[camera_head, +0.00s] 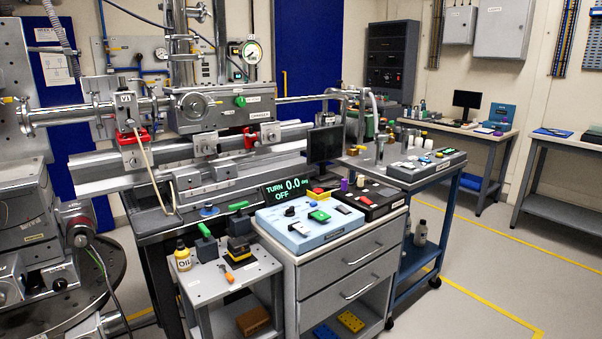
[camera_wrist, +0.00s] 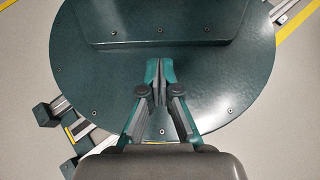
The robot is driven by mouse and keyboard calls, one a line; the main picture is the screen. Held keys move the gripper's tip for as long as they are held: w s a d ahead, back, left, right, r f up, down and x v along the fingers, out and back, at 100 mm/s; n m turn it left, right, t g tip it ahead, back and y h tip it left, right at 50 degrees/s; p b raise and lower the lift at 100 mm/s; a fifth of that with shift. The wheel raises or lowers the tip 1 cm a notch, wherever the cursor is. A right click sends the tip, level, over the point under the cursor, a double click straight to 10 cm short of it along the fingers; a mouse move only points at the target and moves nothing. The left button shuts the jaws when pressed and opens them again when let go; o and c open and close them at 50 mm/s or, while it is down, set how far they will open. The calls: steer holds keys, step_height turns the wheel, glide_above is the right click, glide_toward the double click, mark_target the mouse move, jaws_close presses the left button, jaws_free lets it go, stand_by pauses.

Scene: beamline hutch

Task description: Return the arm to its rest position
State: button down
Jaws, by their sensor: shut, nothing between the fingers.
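My gripper (camera_wrist: 158,68) shows in the wrist view with its two teal-edged fingers together and nothing between them. It points at a dark green round plate (camera_wrist: 230,95) with several small bolts and a raised block at its top. I cannot tell how far the fingertips are from the plate. My gripper does not show in the head view.
In the head view, a drawer cabinet (camera_head: 352,270) carries a light blue control box (camera_head: 310,228). A small grey cart (camera_head: 228,283) with an oil bottle (camera_head: 183,256) stands left of it. A blue cart (camera_head: 405,262) is behind. Open floor (camera_head: 490,260) lies at the right.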

steer(key=w+r+t+p, duration=0.5)
steer(key=r+p, duration=0.6)
steer(key=p, duration=0.5)
steer(key=shift+w+r, duration=0.15)
steer(key=shift+w, duration=0.3)
